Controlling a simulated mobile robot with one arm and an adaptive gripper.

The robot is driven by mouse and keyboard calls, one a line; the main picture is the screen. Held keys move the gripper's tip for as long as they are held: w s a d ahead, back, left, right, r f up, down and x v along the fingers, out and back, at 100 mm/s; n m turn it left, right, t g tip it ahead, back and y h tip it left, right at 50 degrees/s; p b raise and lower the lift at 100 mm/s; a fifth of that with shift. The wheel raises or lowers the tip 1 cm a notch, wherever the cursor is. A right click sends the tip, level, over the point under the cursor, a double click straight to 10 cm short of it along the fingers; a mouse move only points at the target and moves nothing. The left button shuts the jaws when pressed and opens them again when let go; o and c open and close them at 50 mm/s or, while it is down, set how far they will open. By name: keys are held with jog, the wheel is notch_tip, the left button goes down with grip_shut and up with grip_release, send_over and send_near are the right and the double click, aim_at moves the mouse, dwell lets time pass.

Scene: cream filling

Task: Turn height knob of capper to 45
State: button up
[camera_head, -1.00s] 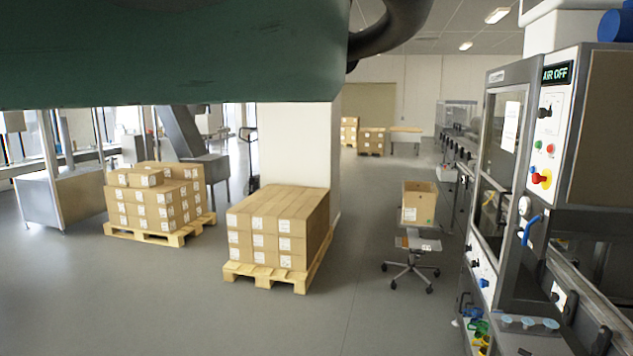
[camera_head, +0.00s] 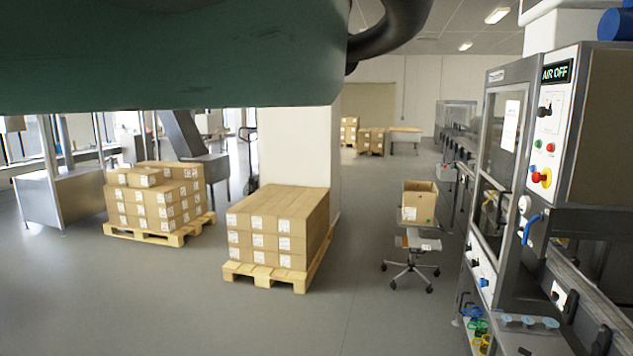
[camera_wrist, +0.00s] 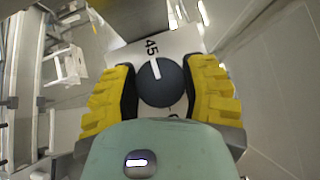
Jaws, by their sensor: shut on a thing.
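The height knob (camera_wrist: 160,84) is a dark round knob with a white pointer line, in the middle of the wrist view. It sits on a white plate (camera_wrist: 178,44) printed with "45". The pointer line is directed up and slightly left, close to the "45" mark. My gripper (camera_wrist: 160,88) has yellow ridged fingers with dark inner pads, one on each side of the knob, and is shut on it. The lower edge of the knob is close to the green body of my gripper. My gripper is not visible in the head view.
In the head view, a machine cabinet (camera_head: 590,140) with an "AIR OFF" display (camera_head: 557,72) and a red switch (camera_head: 541,177) stands at the right. Open floor lies between.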

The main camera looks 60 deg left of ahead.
jog(key=o, duration=1.2)
jog(key=shift+s, duration=0.1)
jog(key=s, duration=0.4)
jog(key=s+f, duration=0.1)
jog(key=s, duration=0.2)
jog(key=s+a, duration=0.1)
jog(key=s, duration=0.3)
jog(key=shift+s+f, duration=0.25)
jog(key=shift+s, duration=0.1)
